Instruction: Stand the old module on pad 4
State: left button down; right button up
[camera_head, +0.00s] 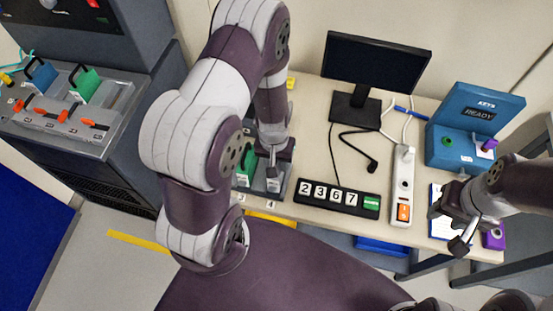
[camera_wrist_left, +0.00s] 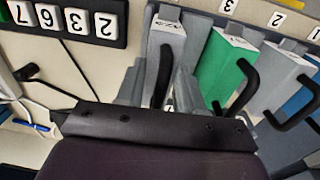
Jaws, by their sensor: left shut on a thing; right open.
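My left gripper (camera_head: 272,163) is shut on the black handle of a grey module (camera_wrist_left: 163,45). In the head view this grey module (camera_head: 274,185) is upright behind the label 4, mostly under my gripper and arm. The pad under it is hidden, so I cannot tell whether it touches. The label on its top is too small to read. The tray (camera_head: 285,190) with numbered pads is partly covered by my arm. A green module (camera_wrist_left: 228,68) stands beside it at label 3. My right gripper (camera_head: 452,226) is open and empty at the table's right front.
In the left wrist view a pale module (camera_wrist_left: 284,72) and a blue one (camera_wrist_left: 311,95) stand further right. A number display (camera_head: 337,197), power strip (camera_head: 402,185), monitor (camera_head: 376,63) and blue key box (camera_head: 473,125) share the table. A rack (camera_head: 75,125) stands at left.

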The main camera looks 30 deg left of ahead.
pick_arm(q)
jog(key=shift+w, duration=0.25)
jog(key=shift+s, duration=0.1)
jog(key=shift+r+p, duration=0.1)
jog(key=shift+p, duration=0.75)
jog(key=shift+s, duration=0.15)
jog(key=shift+p, duration=0.3)
jog(key=shift+f+b, duration=0.5)
jog(key=shift+f, duration=0.15)
dwell(0.8)
